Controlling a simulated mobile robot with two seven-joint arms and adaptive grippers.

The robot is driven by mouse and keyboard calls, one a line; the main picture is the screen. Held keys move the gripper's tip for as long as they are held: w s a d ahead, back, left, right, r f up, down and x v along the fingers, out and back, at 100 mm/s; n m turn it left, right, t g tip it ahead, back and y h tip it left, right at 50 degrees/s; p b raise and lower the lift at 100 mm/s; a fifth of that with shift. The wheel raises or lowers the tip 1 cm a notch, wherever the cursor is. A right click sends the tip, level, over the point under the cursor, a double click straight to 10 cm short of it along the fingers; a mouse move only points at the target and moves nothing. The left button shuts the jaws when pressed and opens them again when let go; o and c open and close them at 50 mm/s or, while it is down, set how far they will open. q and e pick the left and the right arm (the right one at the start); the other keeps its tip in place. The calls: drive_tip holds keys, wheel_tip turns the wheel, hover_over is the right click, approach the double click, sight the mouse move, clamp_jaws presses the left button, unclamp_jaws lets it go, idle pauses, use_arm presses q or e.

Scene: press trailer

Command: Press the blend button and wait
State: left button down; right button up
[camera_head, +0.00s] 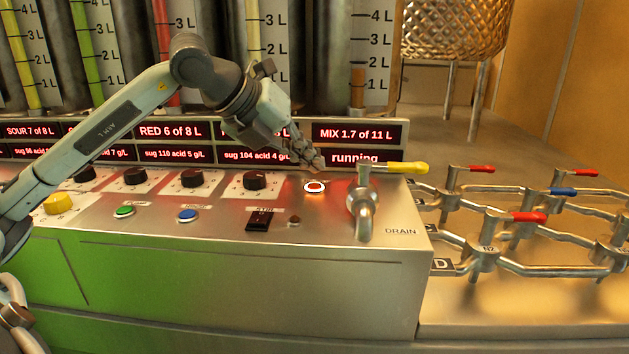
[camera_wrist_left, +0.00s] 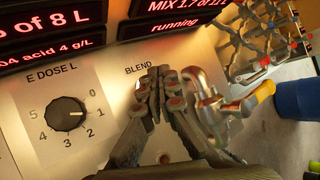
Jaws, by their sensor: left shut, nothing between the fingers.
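The blend button (camera_head: 314,187) is a round red button with a lit white ring on the sloping metal panel, below the display that reads "running". In the left wrist view the word BLEND shows on the panel, and my fingers hide most of the button there. My left gripper (camera_head: 308,158) is shut and empty, with its fingertips just above and behind the button. In the left wrist view the shut fingertips (camera_wrist_left: 162,85) lie over the button's place. I cannot tell whether they touch it. The display (camera_head: 355,132) reads "MIX 1.7 of 11 L". My right gripper is not in view.
A drain valve with a yellow handle (camera_head: 408,168) stands just right of the button. Several dose knobs (camera_head: 255,181), a green button (camera_head: 124,211), a blue button (camera_head: 188,215) and a black switch (camera_head: 260,219) share the panel. Pipes with red-handled valves (camera_head: 516,217) fill the right.

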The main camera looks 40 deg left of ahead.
use_arm(q)
drive_tip(key=shift+r+p, duration=1.35)
drive_tip(key=shift+r, duration=0.65)
wheel_tip(320, 180, up, 3)
drive_tip(key=p, duration=0.2)
wheel_tip(320, 180, up, 7)
hover_over(310, 186)
